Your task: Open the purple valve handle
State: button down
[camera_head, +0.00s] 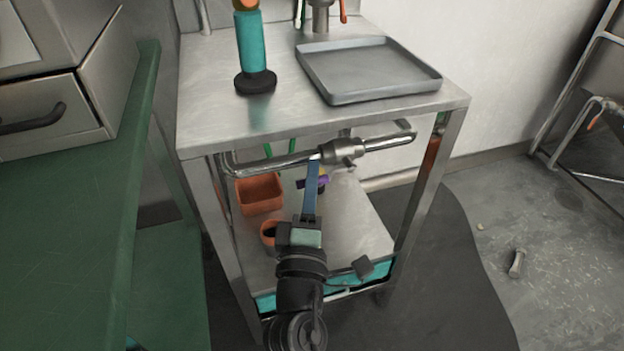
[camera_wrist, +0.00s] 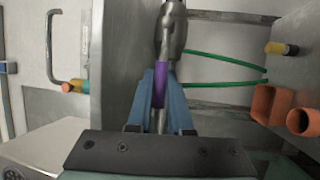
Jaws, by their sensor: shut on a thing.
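The purple valve handle (camera_wrist: 161,84) shows in the wrist view between the two blue fingers of my gripper (camera_wrist: 162,82). The fingers are shut on it. It points from the silver valve body (camera_wrist: 174,32) down toward my palm. In the head view, my gripper (camera_head: 314,160) reaches up to the valve body (camera_head: 343,151) on the pipe (camera_head: 272,163) under the cart's top. The fingers hide most of the handle there. A small purple and yellow patch shows beside the fingers; I cannot tell whether it belongs to the handle.
The metal cart's top (camera_head: 210,110) holds a grey tray (camera_head: 368,70) and a teal grinder (camera_head: 251,50). The lower shelf (camera_head: 355,225) carries an orange bin (camera_head: 259,193) and a smaller orange pot (camera_head: 268,234). Cart legs flank my arm. A green counter (camera_head: 70,220) stands left.

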jog(key=shift+f, duration=0.1)
jog(key=c, duration=0.8)
grip_release()
jog(key=shift+c, duration=0.2)
jog(key=shift+s, duration=0.1)
jog(key=b+v, duration=0.3)
jog(key=v, duration=0.9)
jog(key=shift+s, duration=0.4)
